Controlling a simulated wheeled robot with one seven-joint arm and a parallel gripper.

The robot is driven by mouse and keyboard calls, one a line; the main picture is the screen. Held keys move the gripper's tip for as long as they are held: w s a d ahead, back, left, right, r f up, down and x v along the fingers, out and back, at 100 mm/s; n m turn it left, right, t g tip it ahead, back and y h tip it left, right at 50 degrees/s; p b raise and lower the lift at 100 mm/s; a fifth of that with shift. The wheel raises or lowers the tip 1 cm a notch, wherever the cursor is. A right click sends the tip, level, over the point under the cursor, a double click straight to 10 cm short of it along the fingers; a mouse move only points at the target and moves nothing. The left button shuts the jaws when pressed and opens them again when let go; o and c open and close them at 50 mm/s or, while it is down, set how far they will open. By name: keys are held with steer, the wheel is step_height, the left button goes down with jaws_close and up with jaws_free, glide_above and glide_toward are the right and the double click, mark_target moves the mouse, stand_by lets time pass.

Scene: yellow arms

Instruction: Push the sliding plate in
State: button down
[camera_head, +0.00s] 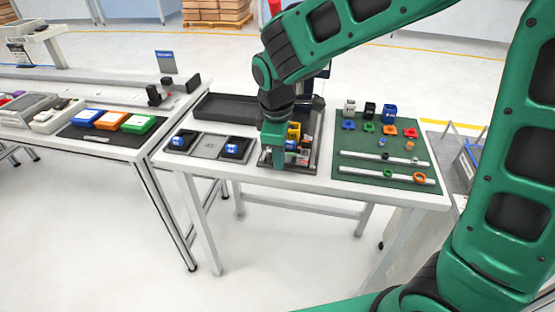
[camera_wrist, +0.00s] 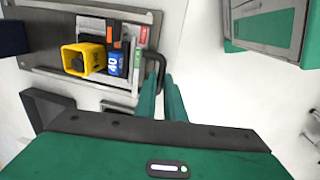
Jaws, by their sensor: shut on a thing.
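The sliding plate (camera_wrist: 92,24) is a light metal plate on a dark base (camera_wrist: 45,46) in the wrist view. It bears a yellow block (camera_wrist: 82,60), a blue block marked 40 (camera_wrist: 117,63) and small orange and green parts. A black looped handle (camera_wrist: 157,62) stands at its near right edge. My gripper (camera_wrist: 164,88) is shut on the handle, with its green fingers close together at the loop.
Left of the unit is a grey panel (camera_head: 209,146) with two dark blue-topped boxes. Behind it lies a black tray (camera_head: 222,107). Right is a green mat (camera_head: 350,146) with rods and coloured parts. The floor in front of the table is clear.

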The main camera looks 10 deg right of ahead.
steer(key=w+d, duration=0.1)
steer(key=w, duration=0.2)
steer(key=w+d, duration=0.1)
steer(key=w, duration=0.2)
steer(key=w+d, duration=0.2)
steer(key=w, duration=0.2)
steer(key=shift+w+d+r, duration=0.1)
steer(key=shift+w+d, duration=0.15)
steer(key=shift+w, duration=0.1)
steer(key=c, duration=1.8)
jaws_free()
steer(key=shift+w, duration=0.1)
steer(key=shift+c, duration=0.2)
step_height(320, 180, up, 10)
steer(key=s, duration=0.2)
steer(key=shift+a+r, duration=0.2)
steer(key=shift+a, duration=0.15)
